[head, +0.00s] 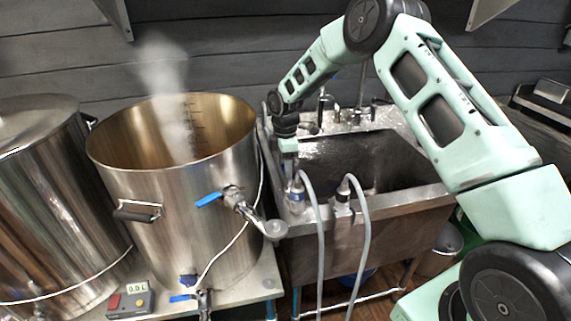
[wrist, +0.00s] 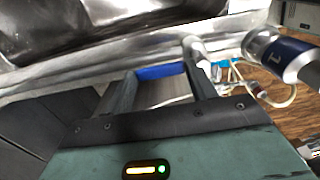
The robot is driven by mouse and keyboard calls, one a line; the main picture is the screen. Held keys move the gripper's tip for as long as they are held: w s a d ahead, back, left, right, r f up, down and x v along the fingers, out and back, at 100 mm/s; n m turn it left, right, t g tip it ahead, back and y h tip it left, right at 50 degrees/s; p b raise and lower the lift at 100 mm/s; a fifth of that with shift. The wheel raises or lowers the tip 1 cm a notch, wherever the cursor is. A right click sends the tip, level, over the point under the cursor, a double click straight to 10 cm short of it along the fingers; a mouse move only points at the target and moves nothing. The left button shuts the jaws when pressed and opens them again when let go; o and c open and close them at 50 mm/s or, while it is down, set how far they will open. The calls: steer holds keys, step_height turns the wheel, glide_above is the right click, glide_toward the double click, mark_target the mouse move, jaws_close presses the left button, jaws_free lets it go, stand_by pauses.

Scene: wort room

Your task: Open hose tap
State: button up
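My gripper (head: 289,146) points down over the sink's left front corner in the head view. In the wrist view its two dark fingers (wrist: 160,85) are well apart. A flat blue piece (wrist: 160,72), which looks like a lever, shows between the fingertips; I cannot tell whether they touch it. A metal stub (wrist: 193,47) shows beside the right finger. A hose fitting with a blue band marked 1 (wrist: 285,55) lies to the right. In the head view two grey hoses rise to fittings, a left one (head: 297,190) below my gripper and a right one (head: 343,192).
A steaming open steel kettle (head: 150,220) with a blue-handled valve (head: 210,199) stands left of the sink (head: 335,232). A lidded steel vessel (head: 45,200) is farther left. A small control box (head: 130,301) sits in front. Hoses hang before the sink.

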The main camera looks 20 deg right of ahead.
steer(key=o, duration=0.4)
steer(key=shift+r, duration=0.15)
step_height(320, 180, up, 17)
steer(key=b, duration=0.2)
steer(key=shift+r+b, duration=0.15)
steer(key=shift+b, duration=0.15)
